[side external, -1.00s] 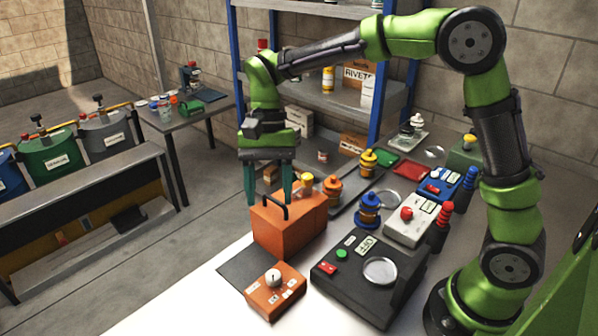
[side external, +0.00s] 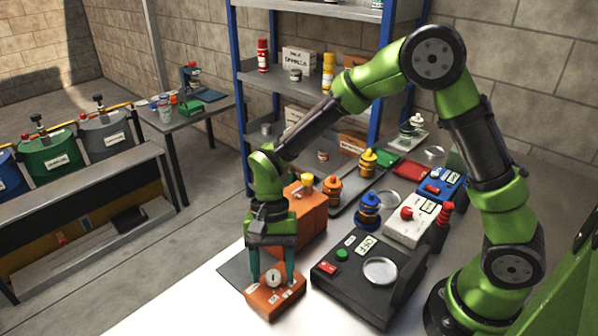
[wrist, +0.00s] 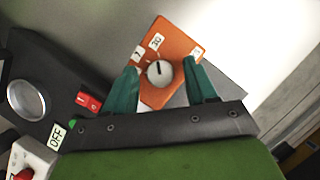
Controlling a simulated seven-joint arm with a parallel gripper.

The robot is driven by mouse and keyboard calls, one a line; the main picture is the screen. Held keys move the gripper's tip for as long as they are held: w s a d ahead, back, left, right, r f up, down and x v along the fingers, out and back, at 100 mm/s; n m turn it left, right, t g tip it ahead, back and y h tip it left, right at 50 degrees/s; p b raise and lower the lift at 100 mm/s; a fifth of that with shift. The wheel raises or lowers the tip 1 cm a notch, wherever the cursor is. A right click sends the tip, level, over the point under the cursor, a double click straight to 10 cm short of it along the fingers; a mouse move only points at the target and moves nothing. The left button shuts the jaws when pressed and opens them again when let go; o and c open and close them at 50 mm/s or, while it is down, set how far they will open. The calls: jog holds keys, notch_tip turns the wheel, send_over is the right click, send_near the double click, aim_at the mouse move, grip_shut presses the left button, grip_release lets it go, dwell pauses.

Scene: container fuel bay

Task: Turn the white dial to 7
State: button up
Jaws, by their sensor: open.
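The white dial (side external: 273,278) sits on top of a small orange box (side external: 268,305) near the front of the white table. In the wrist view the dial (wrist: 160,72) has a dark pointer line, with white labels around it on the orange face (wrist: 172,42); one reads 30 and one beside it looks like 7. My gripper (side external: 272,281) is low over the box, fingers pointing down on either side of the dial. In the wrist view the open teal fingers (wrist: 160,82) flank the dial with gaps; I cannot tell any contact.
A black device (side external: 345,285) with a round dish, a green button and a red switch stands just right of the orange box. A larger orange box (side external: 300,225) with a handle stands behind my gripper. A dark mat (side external: 232,270) lies to the left.

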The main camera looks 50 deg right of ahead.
grip_shut()
dwell(0.3)
jog(key=shift+n, duration=0.4)
jog(key=n+h, duration=0.1)
jog(key=n, duration=0.2)
jog(key=shift+w+a+n+g, duration=0.1)
jog(key=shift+n+g, duration=0.2)
jog(key=shift+g, duration=0.1)
jog(key=n+h, duration=0.2)
jog(key=n, duration=0.2)
jog(key=shift+n, duration=0.3)
grip_release()
jog(key=shift+a, duration=0.1)
